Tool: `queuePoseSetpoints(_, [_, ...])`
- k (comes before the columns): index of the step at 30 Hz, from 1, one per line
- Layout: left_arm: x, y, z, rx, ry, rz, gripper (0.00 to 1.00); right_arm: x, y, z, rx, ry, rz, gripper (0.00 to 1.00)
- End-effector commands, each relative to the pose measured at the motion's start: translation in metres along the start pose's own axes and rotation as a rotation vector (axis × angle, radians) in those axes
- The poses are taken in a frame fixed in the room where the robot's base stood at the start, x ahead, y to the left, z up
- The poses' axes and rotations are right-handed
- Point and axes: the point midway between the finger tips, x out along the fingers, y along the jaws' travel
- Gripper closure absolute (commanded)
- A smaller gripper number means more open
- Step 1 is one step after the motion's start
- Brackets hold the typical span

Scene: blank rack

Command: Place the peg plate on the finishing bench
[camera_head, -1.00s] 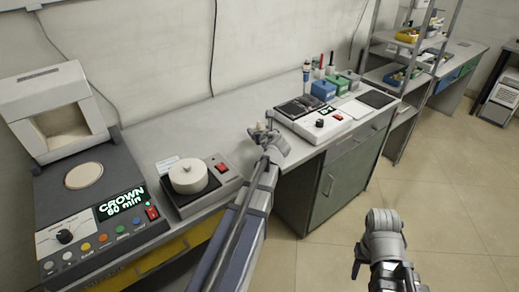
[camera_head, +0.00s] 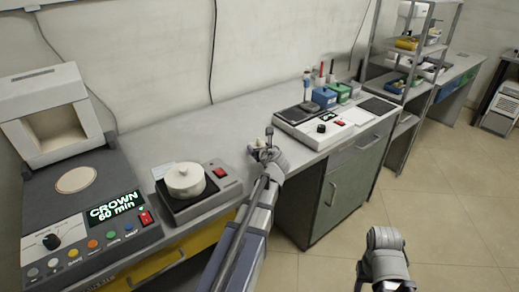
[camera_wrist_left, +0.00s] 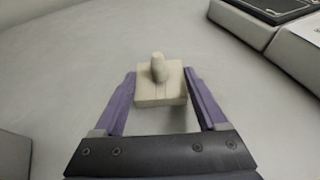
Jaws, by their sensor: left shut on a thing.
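The peg plate (camera_wrist_left: 160,97) is a small beige block with a rounded peg standing up from it. In the left wrist view it sits between the two purple fingers of my left gripper (camera_wrist_left: 160,74), which is shut on it. In the head view my left gripper (camera_head: 262,148) is over the grey bench (camera_head: 230,128), in the open stretch between two devices; the plate is small and partly hidden there. I cannot tell whether the plate touches the bench top. My right gripper (camera_head: 378,280) is low at the right, over the floor, its fingers not clear.
Left on the bench are a furnace (camera_head: 50,115) with a "CROWN 60 min" display and a device with a white round pot (camera_head: 184,180). Right are a white control unit (camera_head: 322,128), blue and green boxes (camera_head: 325,97) and a dark pad (camera_head: 377,105). A shelf rack (camera_head: 408,60) stands beyond.

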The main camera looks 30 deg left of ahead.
Motion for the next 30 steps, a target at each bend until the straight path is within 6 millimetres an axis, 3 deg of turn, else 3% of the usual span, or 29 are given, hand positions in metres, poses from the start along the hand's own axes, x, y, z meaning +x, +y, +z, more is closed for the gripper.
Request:
queuePoseSetpoints(2, [0.002,0.000,-0.004,0.000,0.000,0.000,0.84,0.004,0.000,0.000,0.000,0.000,0.000,0.50])
queuePoseSetpoints(3, [0.002,0.000,-0.004,0.000,0.000,0.000,0.24,0.004,0.000,0.000,0.000,0.000,0.000,0.50])
queuePoseSetpoints(9, [0.001,0.000,-0.003,0.000,0.000,0.000,0.02,0.003,0.000,0.000,0.000,0.000,0.000,0.50])
queuePoseSetpoints(20, [-0.004,0.000,0.002,0.000,0.000,-0.001,0.00,-0.004,0.000,0.000,0.000,0.000,0.000,0.50])
queuePoseSetpoints(30, [-0.073,0.002,0.003,0.001,0.000,-0.002,0.00,-0.030,0.003,0.002,0.000,0.000,0.000,0.50])
